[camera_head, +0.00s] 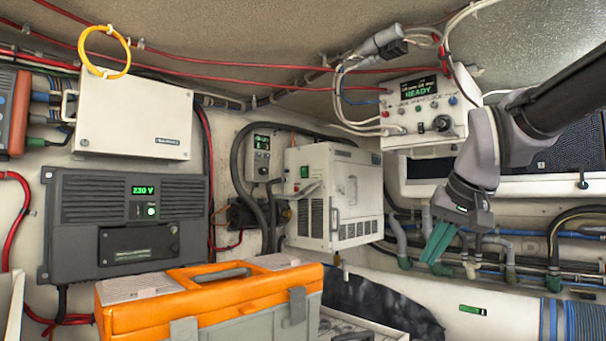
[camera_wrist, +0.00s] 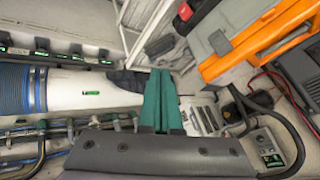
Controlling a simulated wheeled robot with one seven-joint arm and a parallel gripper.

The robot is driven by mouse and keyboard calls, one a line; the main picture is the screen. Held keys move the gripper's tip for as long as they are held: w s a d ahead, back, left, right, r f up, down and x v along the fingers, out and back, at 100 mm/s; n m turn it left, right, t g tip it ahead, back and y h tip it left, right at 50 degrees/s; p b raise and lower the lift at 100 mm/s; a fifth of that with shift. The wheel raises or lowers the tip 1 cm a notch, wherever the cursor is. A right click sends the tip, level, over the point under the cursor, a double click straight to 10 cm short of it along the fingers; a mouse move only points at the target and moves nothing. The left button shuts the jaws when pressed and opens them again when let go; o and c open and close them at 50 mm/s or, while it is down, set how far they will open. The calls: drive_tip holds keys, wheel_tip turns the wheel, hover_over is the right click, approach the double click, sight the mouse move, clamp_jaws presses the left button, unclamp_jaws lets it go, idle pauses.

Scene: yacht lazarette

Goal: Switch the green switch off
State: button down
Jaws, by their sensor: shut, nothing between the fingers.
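A small green switch (camera_head: 305,171) sits on the front of a white boxy unit (camera_head: 312,210) in the middle of the head view. A round lit green button (camera_head: 151,211) also shows on the dark grey panel marked 230 V (camera_head: 80,230) at left. I cannot tell whether the green switch is on or off. My gripper (camera_head: 432,258) has teal fingers and hangs to the right of the white unit, lower than the switch and apart from it. Its fingers are together and empty in the wrist view (camera_wrist: 160,80). The green switch is not clear in the wrist view.
An orange toolbox (camera_head: 205,308) stands in front of the panel and the white unit. A small grey box with a green display (camera_head: 261,155) hangs left of the unit, with black hoses around it. A white control box (camera_head: 425,108) is above my gripper. Pipes run behind it.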

drive_tip(key=w+d+r+n+t+h, duration=0.1)
drive_tip(key=w+r+n+t, duration=0.15)
drive_tip(key=w+r, duration=0.45)
drive_tip(key=w+d+r+n+t+h, duration=0.1)
drive_tip(key=w+r+n, duration=0.25)
drive_tip(key=w, duration=0.65)
drive_tip(key=n+t+y, duration=0.4)
drive_tip(key=n+t, duration=0.1)
drive_tip(key=n, duration=0.9)
approach(304, 169)
drive_tip(key=s+d+f, duration=0.2)
drive_tip(key=s+d, duration=0.8)
drive_tip(key=s, duration=0.2)
drive_tip(key=w+a+n+y, duration=0.5)
drive_tip(key=w+a+n, duration=0.2)
drive_tip(key=a+n, duration=0.2)
drive_tip(key=shift+a+f+n, duration=0.3)
drive_tip(key=shift+a, duration=0.25)
drive_tip(key=shift+w, duration=0.15)
drive_tip(key=x, duration=0.3)
drive_tip(key=d+x, duration=0.1)
drive_tip(key=x, duration=0.3)
drive_tip(key=w+x, duration=0.1)
drive_tip(key=x, duration=0.2)
drive_tip(key=shift+w+d+r, duration=0.2)
drive_tip(key=shift+d, duration=0.05)
drive_tip(key=shift+w+d+r, duration=0.15)
drive_tip(key=shift+w+d, duration=0.4)
drive_tip(key=shift+w, duration=0.1)
